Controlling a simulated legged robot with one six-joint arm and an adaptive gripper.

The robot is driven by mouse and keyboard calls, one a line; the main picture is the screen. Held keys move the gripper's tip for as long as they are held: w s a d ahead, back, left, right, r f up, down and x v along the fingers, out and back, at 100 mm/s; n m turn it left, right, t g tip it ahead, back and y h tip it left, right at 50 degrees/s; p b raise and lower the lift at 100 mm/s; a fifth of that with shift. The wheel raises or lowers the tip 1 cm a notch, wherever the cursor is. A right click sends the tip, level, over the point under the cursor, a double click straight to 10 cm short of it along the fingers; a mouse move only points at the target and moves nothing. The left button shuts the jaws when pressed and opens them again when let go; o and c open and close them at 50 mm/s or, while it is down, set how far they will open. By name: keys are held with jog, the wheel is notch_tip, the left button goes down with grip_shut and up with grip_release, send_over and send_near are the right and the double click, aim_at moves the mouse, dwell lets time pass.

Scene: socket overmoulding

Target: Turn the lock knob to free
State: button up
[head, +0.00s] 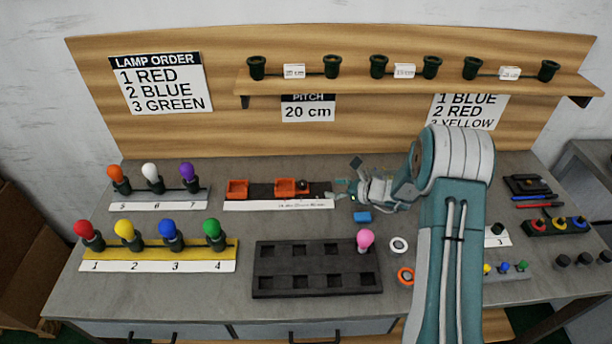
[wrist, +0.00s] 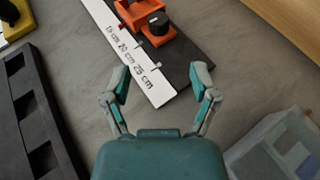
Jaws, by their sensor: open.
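The lock knob (wrist: 158,20) is a black round knob with a light mark on top. It stands at the end of the orange sliding block (wrist: 140,12) on a dark rail (wrist: 187,58). In the head view the knob (head: 304,185) shows small beside the sliding block (head: 285,186); an orange end block (head: 237,188) stands further left. A white scale (wrist: 127,50) marked 15, 20 and 25 cm runs along the rail. My gripper (wrist: 160,80) is open and empty, its fingers apart near the rail's 25 cm end, clear of the knob. In the head view my gripper (head: 347,191) is right of the knob.
Coloured bulbs stand in racks at left. A white ring (head: 399,245) and an orange ring (head: 405,276) lie near my arm.

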aim_at(307, 185)
jog(key=x, duration=1)
jog(key=shift+w+a+f, duration=0.15)
jog(key=shift+a, duration=0.15)
grip_shut()
